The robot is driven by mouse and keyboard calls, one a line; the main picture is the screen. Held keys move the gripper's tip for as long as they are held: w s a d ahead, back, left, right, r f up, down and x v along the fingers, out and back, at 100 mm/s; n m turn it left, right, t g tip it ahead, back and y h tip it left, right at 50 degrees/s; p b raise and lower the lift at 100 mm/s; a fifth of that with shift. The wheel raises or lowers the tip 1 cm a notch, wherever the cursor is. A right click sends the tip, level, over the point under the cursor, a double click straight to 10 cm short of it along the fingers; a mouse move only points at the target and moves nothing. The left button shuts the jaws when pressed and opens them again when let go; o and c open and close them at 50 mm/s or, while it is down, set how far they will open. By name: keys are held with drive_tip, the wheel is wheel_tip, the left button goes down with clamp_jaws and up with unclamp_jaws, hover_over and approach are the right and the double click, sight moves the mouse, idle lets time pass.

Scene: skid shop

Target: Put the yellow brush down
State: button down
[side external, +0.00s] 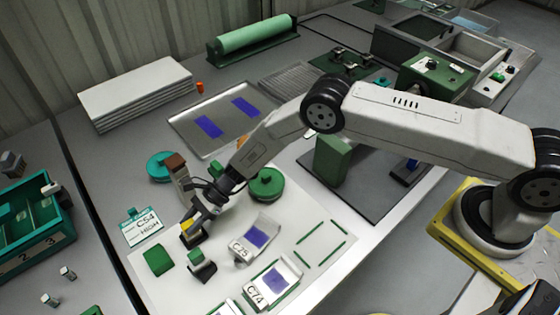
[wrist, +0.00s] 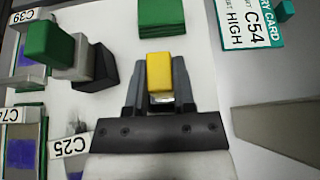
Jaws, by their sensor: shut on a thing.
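My gripper (wrist: 160,88) is shut on the yellow brush (wrist: 163,70), whose yellow top shows between the two fingers in the wrist view. In the side view the brush (side external: 187,226) is a small patch of yellow at the end of my gripper, low over the left part of the white sheet (side external: 215,291). The fingers hide most of its lower part, and I cannot tell whether it touches the sheet. A green-topped block with a dark base (side external: 201,265) stands close by; it is at the upper left in the wrist view (wrist: 50,45).
A green pad (side external: 158,260) lies near the brush, ahead of the fingers in the wrist view. The C54 card (side external: 143,230) is farther left. Labelled pieces C25 (side external: 254,240) and C74 (side external: 271,282) lie to the right. Round green lids (side external: 266,184) and a brown-topped post (side external: 178,172) stand behind.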

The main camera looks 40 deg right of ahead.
drive_tip(key=shift+f, duration=0.1)
drive_tip(key=shift+c, duration=2.2)
unclamp_jaws()
drive_tip(key=shift+d+r, duration=0.15)
drive_tip(key=shift+r, duration=0.1)
drive_tip(key=v, duration=1.1)
drive_tip(key=shift+d+r, duration=0.15)
drive_tip(key=shift+d, duration=0.1)
drive_tip(key=shift+d+r, duration=0.1)
